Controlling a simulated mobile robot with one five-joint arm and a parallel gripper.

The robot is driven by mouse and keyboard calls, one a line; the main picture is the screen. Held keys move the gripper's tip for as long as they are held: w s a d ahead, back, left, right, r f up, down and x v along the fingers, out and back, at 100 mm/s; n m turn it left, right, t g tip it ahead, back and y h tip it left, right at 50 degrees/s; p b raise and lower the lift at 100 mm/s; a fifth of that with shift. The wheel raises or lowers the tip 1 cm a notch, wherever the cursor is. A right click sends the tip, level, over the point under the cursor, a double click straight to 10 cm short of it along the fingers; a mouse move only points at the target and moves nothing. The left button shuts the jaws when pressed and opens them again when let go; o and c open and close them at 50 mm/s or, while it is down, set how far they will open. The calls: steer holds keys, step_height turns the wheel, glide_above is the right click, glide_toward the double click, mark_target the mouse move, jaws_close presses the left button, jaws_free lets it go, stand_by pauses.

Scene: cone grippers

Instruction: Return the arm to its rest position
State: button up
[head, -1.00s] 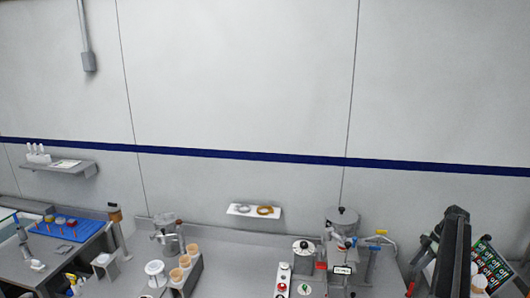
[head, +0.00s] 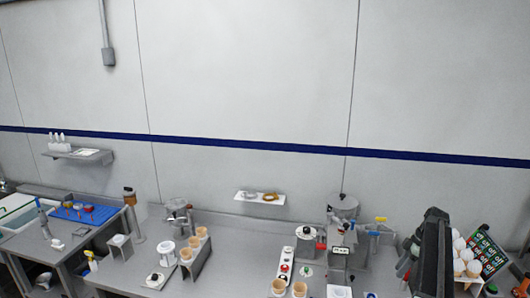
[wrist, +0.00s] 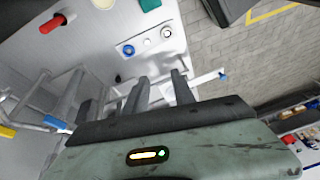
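My gripper (wrist: 160,92) shows in the wrist view, its grey-green body across the bottom with a small lit indicator. Two grey fingers stick up from it with a gap between them, and I see nothing held in the gap. Beyond the fingers lies a white panel (wrist: 150,42) with round buttons, apart from them as far as I can tell. Whether the arm is folded cannot be told from these frames.
A grey counter (head: 225,262) carries cone cups (head: 187,255), machines and a button panel (head: 286,266). A dark upright unit (head: 432,250) and a menu board (head: 487,248) stand at right. The wrist view shows open paved floor (wrist: 255,50) and shelving at lower right.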

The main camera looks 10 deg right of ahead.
steer(key=w+a+f+m+b, duration=0.1)
steer(key=a+f+b, duration=0.1)
steer(key=a, duration=0.5)
steer(key=w+a+f+m+b, duration=0.1)
steer(key=a+f, duration=0.2)
steer(key=a, duration=0.3)
steer(key=s+a+f+m+h+b, duration=0.1)
steer(key=s+a+f+m+b, duration=0.2)
steer(key=a, duration=0.9)
steer(key=s+a+f+m+h+b, duration=0.1)
steer(key=s+a+f+m+b, duration=0.2)
steer(key=a, duration=0.9)
steer(key=s+a+f+m+g+h+b, duration=0.1)
steer(key=s+a+f+m+b, duration=0.2)
steer(key=a, duration=0.8)
step_height(320, 180, down, 3)
steer(key=s+b, duration=0.1)
steer(key=b, duration=0.1)
steer(key=shift+s+a+m+h+b, duration=0.3)
steer(key=shift+s+a, duration=0.05)
steer(key=shift+a, duration=0.05)
steer(key=shift+r, duration=0.1)
